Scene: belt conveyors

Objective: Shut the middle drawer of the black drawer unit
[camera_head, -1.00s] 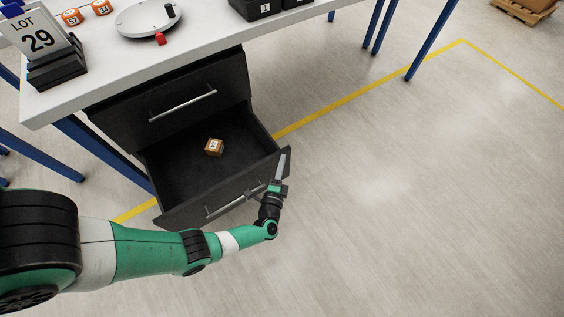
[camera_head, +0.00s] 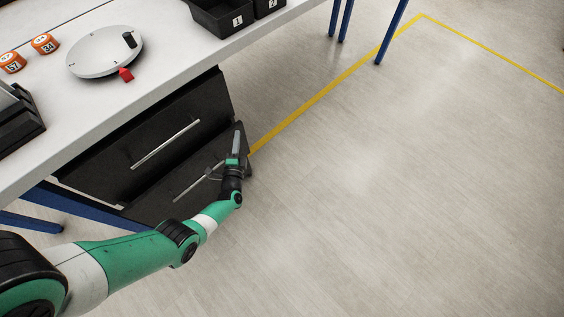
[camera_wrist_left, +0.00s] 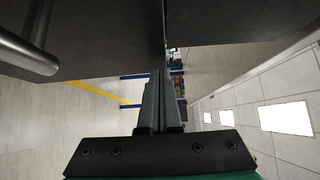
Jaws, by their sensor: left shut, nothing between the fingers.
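The black drawer unit (camera_head: 150,135) hangs under the white table. Its upper visible drawer is shut. The drawer below it (camera_head: 208,158), which has a bar handle (camera_head: 185,190), is now close to flush with the unit; no inside shows, and I cannot tell if a small gap is left. My left gripper (camera_head: 236,138) is shut and empty, with its fingers against or very near the right end of that drawer's front. In the left wrist view the shut fingers (camera_wrist_left: 161,95) point along the dark panel (camera_wrist_left: 100,35), with the handle (camera_wrist_left: 30,45) at left. My right gripper is not in view.
Blue table legs stand around. The floor (camera_head: 390,200) at right is clear, with a yellow line.

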